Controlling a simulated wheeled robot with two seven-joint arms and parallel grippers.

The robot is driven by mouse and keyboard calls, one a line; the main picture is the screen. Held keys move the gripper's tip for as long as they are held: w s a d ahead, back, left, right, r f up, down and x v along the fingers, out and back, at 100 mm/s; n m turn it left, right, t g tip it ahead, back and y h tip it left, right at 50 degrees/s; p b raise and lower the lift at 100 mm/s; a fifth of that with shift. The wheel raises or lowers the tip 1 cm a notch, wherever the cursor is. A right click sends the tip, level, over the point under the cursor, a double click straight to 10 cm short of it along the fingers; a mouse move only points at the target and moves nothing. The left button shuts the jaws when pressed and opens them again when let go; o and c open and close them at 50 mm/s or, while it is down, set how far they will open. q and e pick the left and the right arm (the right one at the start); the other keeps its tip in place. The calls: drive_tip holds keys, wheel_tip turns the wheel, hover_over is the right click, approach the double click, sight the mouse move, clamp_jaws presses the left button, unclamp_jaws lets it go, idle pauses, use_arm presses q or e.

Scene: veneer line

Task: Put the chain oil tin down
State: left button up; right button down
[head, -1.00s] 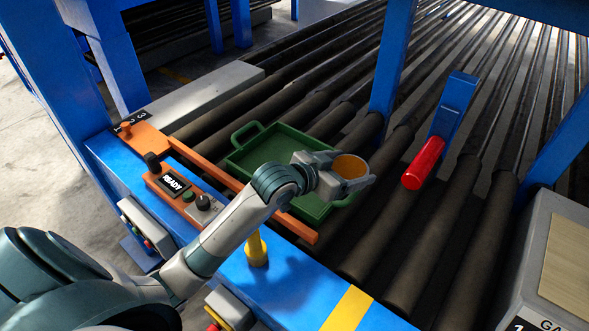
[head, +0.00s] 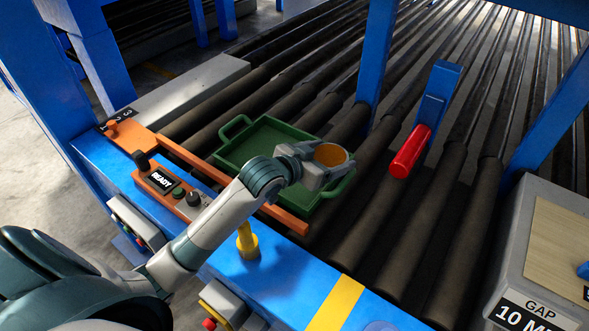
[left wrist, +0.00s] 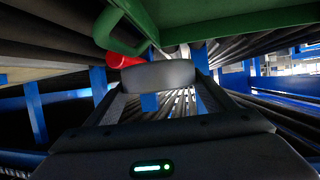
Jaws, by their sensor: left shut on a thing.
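The chain oil tin (head: 331,154) shows as a round orange top between the jaws of my left gripper (head: 325,160). The gripper is shut on it. In the left wrist view a grey rounded body, seemingly the tin (left wrist: 158,75), sits between the two fingers. In the head view the tin overlaps the right end of a green two-handled tray (head: 232,158), which lies on the rollers. I cannot tell how high the tin is above the tray or whether they touch. My right gripper is out of view.
A red handle (head: 410,152) on a blue lever stands right of the tin. An orange rail (head: 235,184) runs along the tray's near side. A READY control box (head: 165,182) and yellow post (head: 247,240) stand on the blue frame. A grey GAP box (head: 520,235) is at right.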

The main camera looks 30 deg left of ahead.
use_arm(q)
drive_tip(key=a+f, duration=0.1)
drive_tip(key=a, duration=0.2)
drive_tip(key=s+a+f+p, duration=0.1)
drive_tip(key=a+f, duration=0.3)
drive_tip(key=a, duration=0.1)
drive_tip(key=shift+s+a+p, duration=0.2)
drive_tip(key=shift+a+p, duration=0.15)
drive_tip(key=shift+p, duration=0.05)
drive_tip(key=shift+f, duration=0.1)
drive_tip(key=shift+f+p, duration=0.55)
drive_tip(key=shift+f, duration=1.45)
drive_tip(key=shift+f, duration=0.1)
drive_tip(key=o, duration=1.3)
drive_tip(key=shift+o, duration=0.2)
drive_tip(key=shift+s, duration=0.1)
